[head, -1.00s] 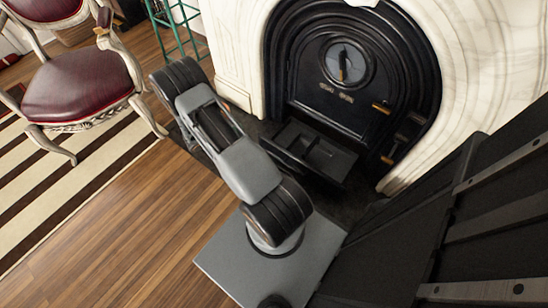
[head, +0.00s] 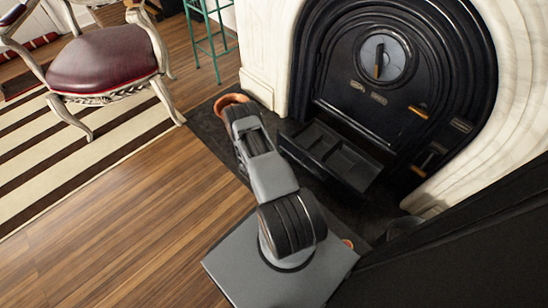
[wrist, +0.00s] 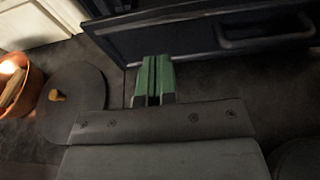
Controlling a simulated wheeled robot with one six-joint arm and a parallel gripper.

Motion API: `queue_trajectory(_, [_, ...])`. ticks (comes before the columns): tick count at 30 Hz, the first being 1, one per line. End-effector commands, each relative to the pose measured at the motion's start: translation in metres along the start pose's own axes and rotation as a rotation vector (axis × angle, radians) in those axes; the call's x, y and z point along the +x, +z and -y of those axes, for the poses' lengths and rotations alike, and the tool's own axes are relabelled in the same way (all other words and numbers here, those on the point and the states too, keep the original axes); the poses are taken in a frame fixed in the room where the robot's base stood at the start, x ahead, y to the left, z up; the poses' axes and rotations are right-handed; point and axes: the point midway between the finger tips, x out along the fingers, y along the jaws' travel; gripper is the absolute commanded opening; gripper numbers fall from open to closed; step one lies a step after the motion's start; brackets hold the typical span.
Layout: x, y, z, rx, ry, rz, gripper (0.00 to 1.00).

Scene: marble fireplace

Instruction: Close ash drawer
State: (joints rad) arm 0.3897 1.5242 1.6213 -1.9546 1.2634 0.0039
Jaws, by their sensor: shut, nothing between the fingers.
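The ash drawer (head: 331,153) is a black divided tray pulled out from the base of the black fireplace insert (head: 377,100). Its compartments look empty. In the wrist view a dark front panel with a bar handle (wrist: 265,42) spans the upper right and appears to be the drawer front. My gripper (wrist: 154,62) has green-tipped fingers shut together, with nothing between them. It is close to the panel's lower edge, left of the handle; I cannot tell whether it touches. In the head view my gripper is hidden behind my arm.
A copper bucket (wrist: 18,85) stands left of my gripper, beside a round dark lid (wrist: 75,98) with a wooden knob. White marble (head: 262,50) frames the insert. A red chair (head: 103,57) stands on a striped rug at left. Wooden floor in front is clear.

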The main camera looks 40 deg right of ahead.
Motion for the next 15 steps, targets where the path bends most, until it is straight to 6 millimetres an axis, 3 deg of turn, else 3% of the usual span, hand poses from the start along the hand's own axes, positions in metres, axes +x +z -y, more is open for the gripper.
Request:
queue_trajectory(6, [0.043,-0.003,0.001,0.003,-0.004,0.000,0.00])
queue_trajectory(15, [0.076,0.008,0.000,0.002,-0.001,0.000,0.00])
